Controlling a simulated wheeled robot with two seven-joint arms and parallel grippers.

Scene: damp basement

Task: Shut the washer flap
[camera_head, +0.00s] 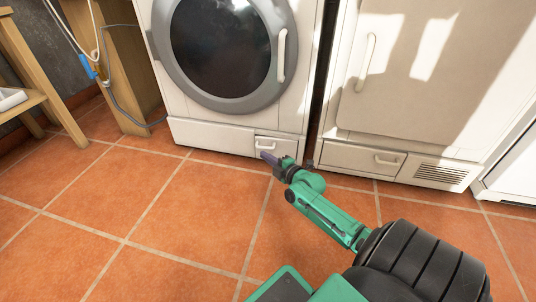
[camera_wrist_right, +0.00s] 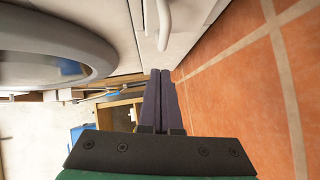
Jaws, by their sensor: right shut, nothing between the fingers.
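The washer (camera_head: 210,133) is white with a round dark glass door. Its small flap (camera_head: 285,144) sits at the lower right of the front, with a pale bar handle. My right gripper (camera_head: 268,157) is low over the floor at the flap's lower front, its fingers shut and empty. The gripper hides part of the flap, and I cannot tell how far the flap stands open. In the right wrist view the flap (camera_wrist_right: 197,12) and its handle (camera_wrist_right: 164,22) are beyond the closed fingers (camera_wrist_right: 158,100), near the top. My left gripper is not in view.
A white dryer (camera_head: 420,80) with a lower drawer and vent grille stands right of the washer, across a narrow dark gap. A wooden table (camera_head: 30,70) and hoses are at the left. The tiled floor (camera_head: 150,220) in front is clear.

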